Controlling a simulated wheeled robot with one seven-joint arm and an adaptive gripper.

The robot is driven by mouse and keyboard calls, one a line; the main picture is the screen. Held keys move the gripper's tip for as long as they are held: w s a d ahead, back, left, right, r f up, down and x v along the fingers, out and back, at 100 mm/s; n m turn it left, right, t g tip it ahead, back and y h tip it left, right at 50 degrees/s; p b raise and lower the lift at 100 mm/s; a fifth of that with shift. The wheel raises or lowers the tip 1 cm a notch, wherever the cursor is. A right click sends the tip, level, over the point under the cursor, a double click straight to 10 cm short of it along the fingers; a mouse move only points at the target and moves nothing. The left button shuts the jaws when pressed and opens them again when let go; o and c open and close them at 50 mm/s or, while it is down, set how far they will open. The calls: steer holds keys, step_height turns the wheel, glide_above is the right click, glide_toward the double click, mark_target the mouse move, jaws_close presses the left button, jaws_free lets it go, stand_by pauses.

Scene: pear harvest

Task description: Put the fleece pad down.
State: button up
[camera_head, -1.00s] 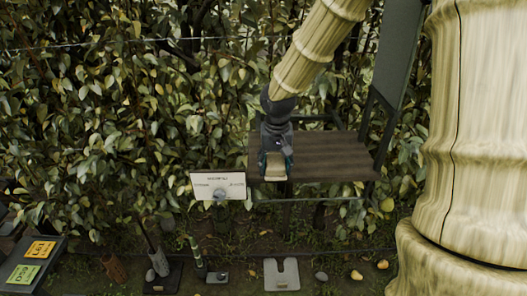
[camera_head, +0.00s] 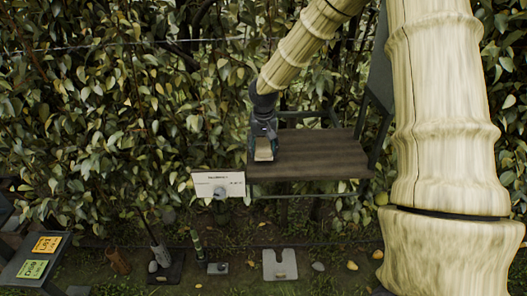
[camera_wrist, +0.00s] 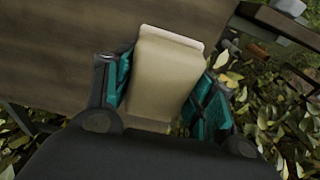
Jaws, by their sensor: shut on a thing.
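The fleece pad (camera_wrist: 160,75) is a cream, rounded block between the two teal-lined fingers of my gripper (camera_wrist: 165,95) in the wrist view. My gripper is shut on it. In the head view, my gripper (camera_head: 264,140) points down at the left end of a brown wooden bench, and the pad (camera_head: 264,154) shows pale beneath it. The bench top (camera_head: 310,164) lies under or just behind the pad; I cannot tell whether they touch. The bench top also fills the left of the wrist view (camera_wrist: 45,60).
A white sign (camera_head: 230,178) stands just left of the bench. Below are a grey notched plate (camera_head: 280,266), a small dark block (camera_head: 217,268) and fallen pears. A stand with orange and green labels (camera_head: 38,258) is at lower left. The bench's middle and right are bare.

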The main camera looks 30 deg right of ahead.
step_height(320, 180, down, 2)
steer(key=shift+f+p, duration=0.2)
steer(key=shift+p, duration=0.4)
steer(key=shift+f, duration=0.15)
steer(key=shift+f, duration=0.2)
steer(key=shift+s+f, duration=0.1)
steer(key=shift+f+b, duration=0.1)
steer(key=shift+b, duration=0.2)
